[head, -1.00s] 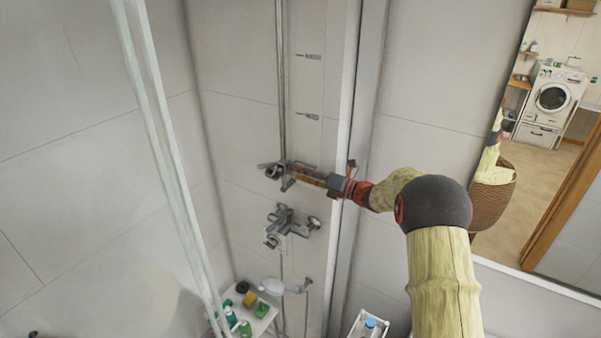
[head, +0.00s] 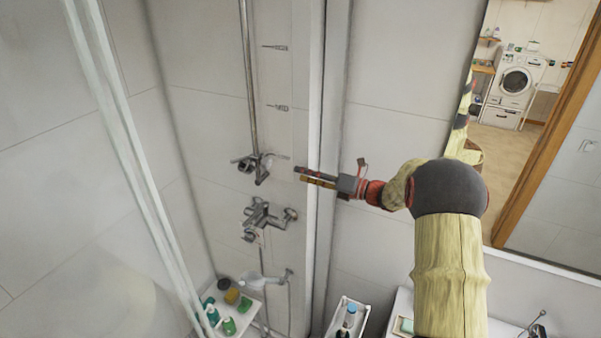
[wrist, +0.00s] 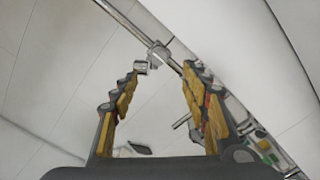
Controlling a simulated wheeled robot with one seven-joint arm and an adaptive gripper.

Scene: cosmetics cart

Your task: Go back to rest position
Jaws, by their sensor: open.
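My gripper (head: 299,175) is in the middle of the head view, at the end of my arm reaching in from the right. Its fingers point left toward the shower wall. In the wrist view my gripper (wrist: 168,75) has its two yellow-padded fingers spread apart with nothing between them. The upper shower fitting (head: 258,166) on the vertical rail is left of the fingertips, with a gap between them in the head view. A rail bracket (wrist: 158,54) shows beyond the fingertips in the wrist view.
A mixer tap (head: 266,218) and a hand shower (head: 262,281) are below. A corner shelf (head: 236,322) holds several bottles. A glass panel edge (head: 120,140) stands at the left. A white cart (head: 335,322) with bottles and a sink are below my arm. A mirror is at the right.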

